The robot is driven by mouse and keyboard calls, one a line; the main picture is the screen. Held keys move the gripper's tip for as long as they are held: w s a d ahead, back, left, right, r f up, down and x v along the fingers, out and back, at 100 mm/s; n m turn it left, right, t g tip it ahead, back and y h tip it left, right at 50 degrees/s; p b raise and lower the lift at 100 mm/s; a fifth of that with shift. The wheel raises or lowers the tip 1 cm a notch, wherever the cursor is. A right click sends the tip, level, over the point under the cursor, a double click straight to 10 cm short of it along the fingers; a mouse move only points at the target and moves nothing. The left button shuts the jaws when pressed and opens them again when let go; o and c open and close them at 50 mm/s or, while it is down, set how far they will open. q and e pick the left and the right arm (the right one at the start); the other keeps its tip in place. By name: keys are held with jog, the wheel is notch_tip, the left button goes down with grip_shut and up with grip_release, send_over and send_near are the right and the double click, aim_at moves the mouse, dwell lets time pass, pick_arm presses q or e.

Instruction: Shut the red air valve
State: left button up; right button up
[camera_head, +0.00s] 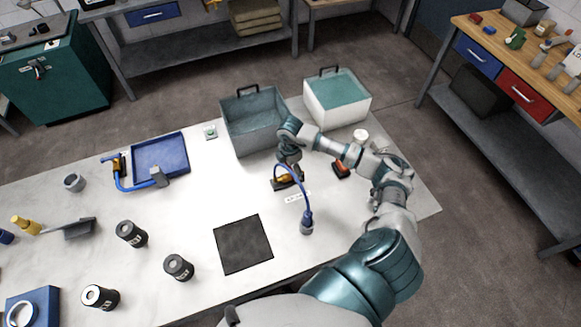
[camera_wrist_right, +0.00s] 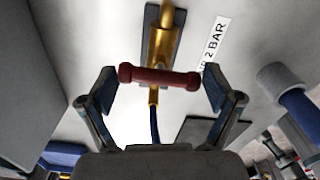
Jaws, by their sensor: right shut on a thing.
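The air valve has a brass body (camera_head: 287,179) on a dark base on the white bench, under my right gripper (camera_head: 291,164). In the right wrist view the brass body (camera_wrist_right: 161,40) runs up the picture. The red handle (camera_wrist_right: 158,77) lies across it, roughly at right angles to it. My right gripper (camera_wrist_right: 160,92) is shut on the red handle, with a finger at each end of it. A blue hose (camera_head: 279,170) arches from the valve to a grey fitting (camera_head: 307,228). My left gripper is not in view.
A label reading "2 BAR" (camera_wrist_right: 214,46) lies beside the valve. A grey bin (camera_head: 252,132) and a white bin (camera_head: 338,108) stand behind. A red and black object (camera_head: 342,170) is to the right. A black mat (camera_head: 243,244) and several dark canisters lie nearer the front.

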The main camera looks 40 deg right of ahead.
dwell(0.4)
jog(key=o, duration=0.9)
jog(key=shift+w, duration=0.1)
jog(key=shift+c, duration=0.2)
jog(key=shift+r, duration=0.15)
notch_tip(320, 180, up, 12)
jog(key=shift+f, duration=0.2)
